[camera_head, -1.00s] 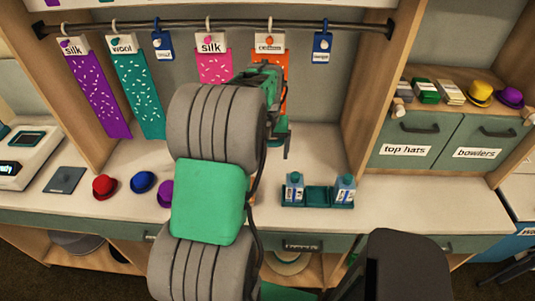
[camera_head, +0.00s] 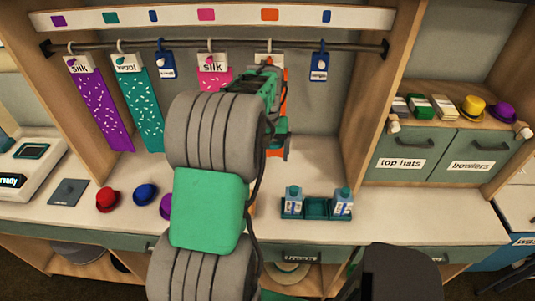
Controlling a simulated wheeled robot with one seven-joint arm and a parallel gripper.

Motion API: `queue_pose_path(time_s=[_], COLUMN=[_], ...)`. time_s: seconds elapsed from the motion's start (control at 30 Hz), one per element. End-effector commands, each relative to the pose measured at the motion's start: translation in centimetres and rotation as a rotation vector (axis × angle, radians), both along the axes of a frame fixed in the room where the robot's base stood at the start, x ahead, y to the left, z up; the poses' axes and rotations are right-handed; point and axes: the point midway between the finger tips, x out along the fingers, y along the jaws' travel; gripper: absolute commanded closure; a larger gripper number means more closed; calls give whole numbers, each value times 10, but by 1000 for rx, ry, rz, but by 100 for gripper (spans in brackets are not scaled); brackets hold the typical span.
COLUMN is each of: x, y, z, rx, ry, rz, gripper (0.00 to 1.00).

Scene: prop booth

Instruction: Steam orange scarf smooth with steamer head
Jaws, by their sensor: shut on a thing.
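The orange scarf (camera_head: 284,97) hangs from the rail under a white tag (camera_head: 264,60), right of the pink scarf (camera_head: 214,78). My arm covers most of it. Only its right edge and a small lower part show. My gripper (camera_head: 279,140) is in front of the scarf, largely hidden behind my own wrist and forearm. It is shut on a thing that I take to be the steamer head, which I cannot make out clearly. Whether it touches the scarf, and whether the cloth is creased, cannot be told.
A purple scarf (camera_head: 103,108) and a teal scarf (camera_head: 142,104) hang to the left, with blue tags (camera_head: 319,67) on the rail (camera_head: 352,49). Small hats (camera_head: 107,199) and a teal tray (camera_head: 316,207) with two bottles stand on the counter. A device reading "ready" (camera_head: 28,160) is at far left.

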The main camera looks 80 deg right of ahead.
Motion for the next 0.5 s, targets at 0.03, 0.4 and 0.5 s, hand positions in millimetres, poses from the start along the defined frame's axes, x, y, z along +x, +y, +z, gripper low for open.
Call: queue_pose_path(time_s=[0.03, 0.4, 0.5], x=[0, 0, 0], y=[-1, -1, -1], z=[6, 27, 33], rx=[-3, -4, -5], ry=[-1, -1, -1], rz=[0, 0, 0], gripper=[82, 82, 82])
